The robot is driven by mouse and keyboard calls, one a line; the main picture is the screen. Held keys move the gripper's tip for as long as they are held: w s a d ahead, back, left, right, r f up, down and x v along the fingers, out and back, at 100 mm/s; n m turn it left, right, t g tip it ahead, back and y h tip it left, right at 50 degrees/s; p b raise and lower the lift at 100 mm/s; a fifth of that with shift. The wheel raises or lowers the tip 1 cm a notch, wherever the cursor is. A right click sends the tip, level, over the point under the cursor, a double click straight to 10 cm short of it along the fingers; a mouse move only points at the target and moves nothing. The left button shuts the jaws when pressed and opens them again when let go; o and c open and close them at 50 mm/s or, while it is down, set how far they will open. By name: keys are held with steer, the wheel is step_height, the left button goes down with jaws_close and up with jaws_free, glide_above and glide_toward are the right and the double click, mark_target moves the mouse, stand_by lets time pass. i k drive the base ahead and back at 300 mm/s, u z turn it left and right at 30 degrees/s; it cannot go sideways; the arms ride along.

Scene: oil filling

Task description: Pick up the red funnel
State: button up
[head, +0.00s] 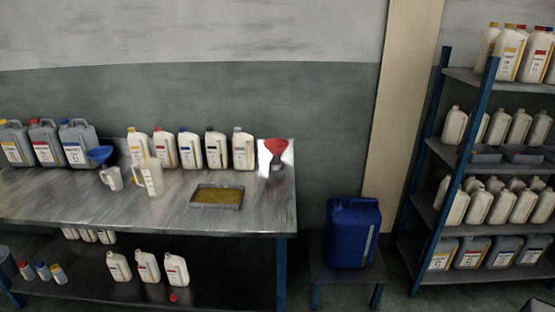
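The red funnel (275,149) stands near the back right corner of the metal workbench (150,212). Its wide red mouth is on top, and a darker lower part shows beneath it. A bright white patch lies behind and around it. My gripper is not in the head view, so its position and what it holds cannot be seen.
A row of cream bottles (190,149) stands left of the funnel. A shallow tray (217,208) with yellowish content sits in front. A blue jerrycan (352,232) stands on a low stool (345,275) right of the bench. A blue-posted shelf (490,225) stands farther right.

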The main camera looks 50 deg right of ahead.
mark_target(276, 147)
steer(key=k, duration=1.3)
steer(key=z, duration=1.15)
steer(key=i, duration=1)
steer(key=u, duration=0.1)
